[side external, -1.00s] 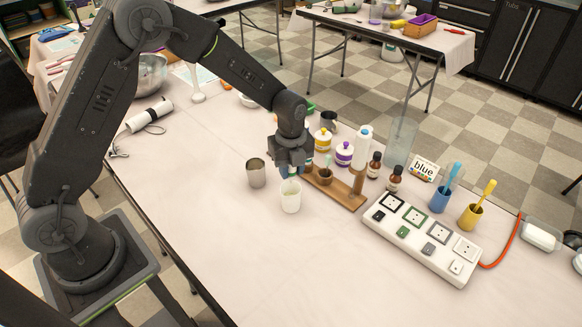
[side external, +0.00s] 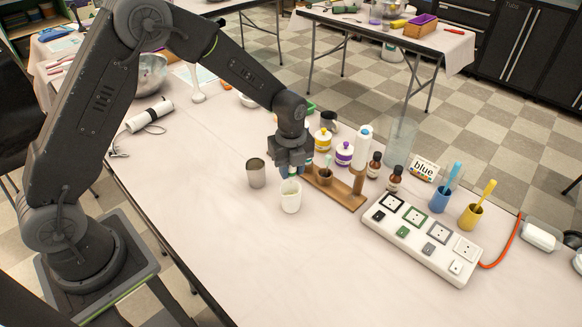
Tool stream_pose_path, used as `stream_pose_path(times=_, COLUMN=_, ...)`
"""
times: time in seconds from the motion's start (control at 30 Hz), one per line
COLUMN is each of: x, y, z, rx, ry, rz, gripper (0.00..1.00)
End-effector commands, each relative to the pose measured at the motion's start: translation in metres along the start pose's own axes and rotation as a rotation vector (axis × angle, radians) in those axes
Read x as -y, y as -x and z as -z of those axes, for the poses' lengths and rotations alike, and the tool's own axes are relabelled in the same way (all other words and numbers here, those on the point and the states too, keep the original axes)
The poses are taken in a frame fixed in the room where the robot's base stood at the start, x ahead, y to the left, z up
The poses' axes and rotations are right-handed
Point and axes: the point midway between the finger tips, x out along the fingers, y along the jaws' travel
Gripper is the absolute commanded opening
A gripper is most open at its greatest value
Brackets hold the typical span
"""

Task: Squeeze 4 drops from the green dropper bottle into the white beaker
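The white beaker (side external: 290,200) stands upright on the table, left of a wooden rack (side external: 345,195). My gripper (side external: 285,173) points down just above the beaker's far rim. Its fingers are small and dark here, and I cannot tell whether they are open or shut, or whether they hold anything. I cannot clearly make out the green dropper bottle; it may be hidden by my gripper. A small brown bottle with a pale greenish top (side external: 326,176) stands in the rack, right of my gripper. No falling drop is visible.
A grey metal cup (side external: 256,174) stands close left of the beaker. Yellow-banded (side external: 323,141) and purple-banded (side external: 344,154) jars, brown bottles (side external: 374,166) and a tall glass cylinder (side external: 399,142) stand behind the rack. A white switch panel (side external: 425,240) lies right. The front table is clear.

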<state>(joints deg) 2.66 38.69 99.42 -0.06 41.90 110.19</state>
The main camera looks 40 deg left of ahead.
Motion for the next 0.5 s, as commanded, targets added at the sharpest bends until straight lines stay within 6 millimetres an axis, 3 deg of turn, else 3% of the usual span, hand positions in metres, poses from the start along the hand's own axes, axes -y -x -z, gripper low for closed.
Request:
stream_pose_path(times=0.27, x=0.0, y=0.001, z=0.0, rx=0.0, ry=0.0, rz=0.001, gripper=0.27)
stream_pose_path(times=0.5, x=0.0, y=0.015, z=0.0, rx=0.001, ry=0.0, rz=0.002, gripper=0.27)
